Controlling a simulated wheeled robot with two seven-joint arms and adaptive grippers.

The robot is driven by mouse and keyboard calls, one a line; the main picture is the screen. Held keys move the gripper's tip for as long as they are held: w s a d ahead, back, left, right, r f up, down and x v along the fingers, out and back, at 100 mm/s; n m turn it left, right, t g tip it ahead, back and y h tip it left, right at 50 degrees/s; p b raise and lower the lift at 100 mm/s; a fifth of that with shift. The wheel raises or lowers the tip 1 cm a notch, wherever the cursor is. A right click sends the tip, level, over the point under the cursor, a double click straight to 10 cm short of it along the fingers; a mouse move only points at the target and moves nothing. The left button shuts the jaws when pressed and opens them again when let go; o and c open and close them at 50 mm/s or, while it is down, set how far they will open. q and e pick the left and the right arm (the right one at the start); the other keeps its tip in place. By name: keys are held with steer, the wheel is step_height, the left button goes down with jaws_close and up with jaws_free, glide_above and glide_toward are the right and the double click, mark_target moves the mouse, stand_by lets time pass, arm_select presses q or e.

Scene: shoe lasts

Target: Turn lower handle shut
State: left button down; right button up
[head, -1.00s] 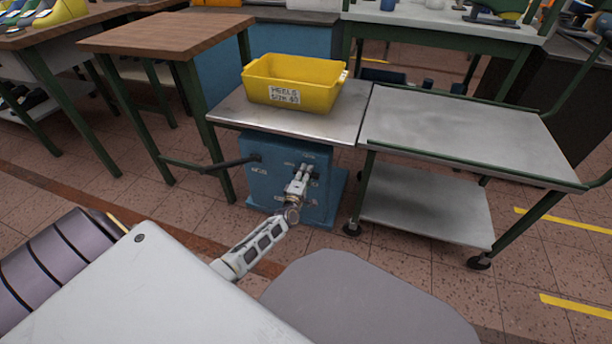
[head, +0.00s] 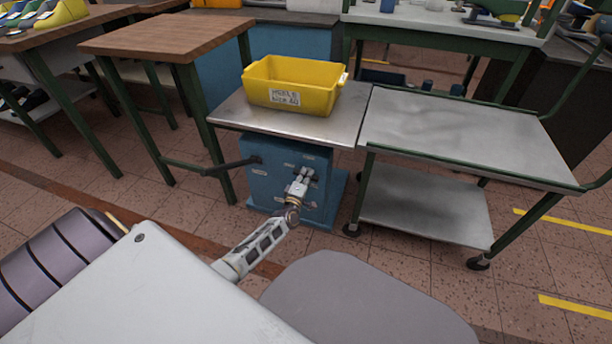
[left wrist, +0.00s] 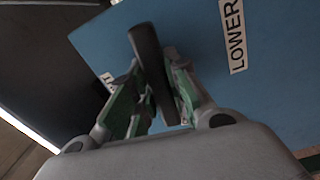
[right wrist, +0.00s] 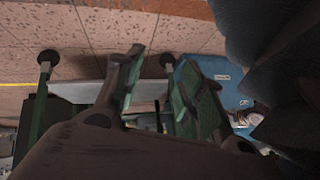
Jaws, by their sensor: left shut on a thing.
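The blue cabinet (head: 262,185) stands under a metal top. A long dark lever (head: 212,168) sticks out from its upper left. In the left wrist view, the dark lower handle (left wrist: 147,55) stands tilted between the fingers, near a white "LOWER" label (left wrist: 233,35). My left gripper (head: 301,183) is at the cabinet's front, shut on this handle; the fingers (left wrist: 155,95) hide part of it. My right gripper (right wrist: 160,85) shows only in its own wrist view. Its fingers are apart with nothing between them.
A yellow bin (head: 290,90) sits on the metal top (head: 230,112). A metal trolley (head: 455,122) with a lower shelf stands close to the right of the cabinet. A wooden table (head: 165,33) stands to the left. Tiled floor in front is open.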

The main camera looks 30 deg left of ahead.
arm_select(q)
steer(key=m+p, duration=0.3)
steer(key=m, duration=0.2)
steer(key=m+p, duration=0.1)
steer(key=m, duration=0.2)
steer(key=shift+m+p, duration=0.3)
steer(key=shift+p, duration=0.05)
steer(key=m+p, duration=0.1)
steer(key=m, duration=0.3)
steer(key=m+p, duration=0.1)
steer(key=m, duration=0.2)
steer(key=shift+m, duration=0.3)
steer(key=shift+f, duration=0.1)
arm_select(e)
step_height(320, 180, up, 11)
steer(key=d+g+h, duration=0.1)
steer(key=d, duration=0.1)
steer(key=shift+s+d+r+n+g+h, duration=0.2)
steer(key=shift+s+d+n+g+h, duration=0.1)
steer(key=shift+n+g, duration=0.1)
arm_select(q)
steer(key=shift+m, duration=0.3)
arm_select(e)
steer(key=shift+r, duration=0.1)
arm_select(q)
steer(key=c, duration=1.4)
jaws_free()
arm_select(e)
steer(key=shift+w+r, duration=0.1)
